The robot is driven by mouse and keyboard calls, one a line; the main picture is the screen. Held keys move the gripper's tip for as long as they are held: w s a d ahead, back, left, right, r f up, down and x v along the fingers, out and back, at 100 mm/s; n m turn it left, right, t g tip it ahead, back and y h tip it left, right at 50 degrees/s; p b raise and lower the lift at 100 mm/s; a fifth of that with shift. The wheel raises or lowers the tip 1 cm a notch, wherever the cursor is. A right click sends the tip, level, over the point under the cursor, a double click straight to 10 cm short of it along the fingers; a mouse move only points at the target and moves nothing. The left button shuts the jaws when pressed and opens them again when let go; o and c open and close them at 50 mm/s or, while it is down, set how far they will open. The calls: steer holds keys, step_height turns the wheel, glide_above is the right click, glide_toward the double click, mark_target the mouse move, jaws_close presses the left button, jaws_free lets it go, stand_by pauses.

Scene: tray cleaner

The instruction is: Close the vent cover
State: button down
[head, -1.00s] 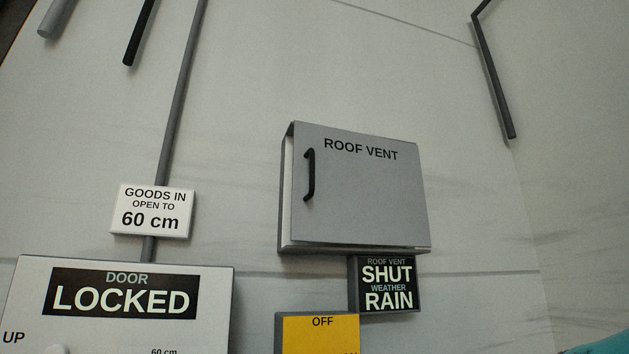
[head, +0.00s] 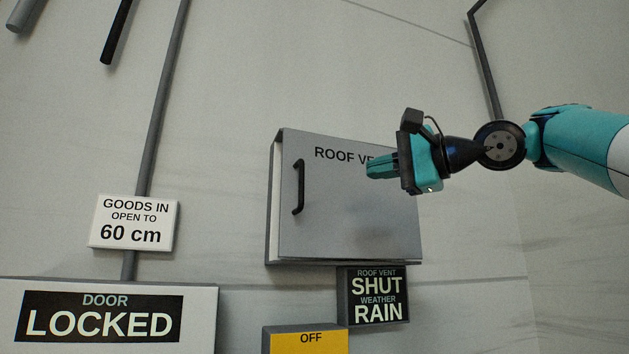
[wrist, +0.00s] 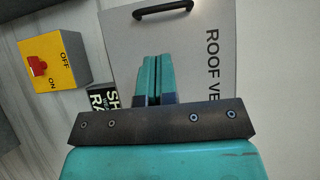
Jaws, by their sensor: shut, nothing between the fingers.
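The grey vent cover (head: 335,215), lettered ROOF VENT, is on a box on the wall in the head view. Its left edge stands a little off the box, with a pale gap showing there. A black handle (head: 298,187) is near that left edge. My gripper (head: 370,170) is shut and empty, in front of the cover's upper right part, over the lettering. I cannot tell whether it touches the cover. In the wrist view the shut fingers (wrist: 153,80) point over the cover (wrist: 190,60), and the handle (wrist: 163,9) is at the top.
A sign (head: 375,297) reading SHUT and RAIN is below the vent box. A yellow-faced switch box (head: 305,341) is lower left of it; its red switch (wrist: 37,65) shows in the wrist view. A GOODS IN sign (head: 133,222) and a DOOR LOCKED panel (head: 200,310) are left.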

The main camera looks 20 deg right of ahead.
mark_target(303, 183)
steer(key=p+x, duration=0.3)
steer(key=x, duration=0.9)
steer(key=shift+w+a+p, duration=0.1)
steer(key=shift+p, duration=0.2)
steer(key=shift+w+a+f, duration=0.1)
steer(key=shift+w+a, duration=0.15)
steer(key=shift+w, duration=0.15)
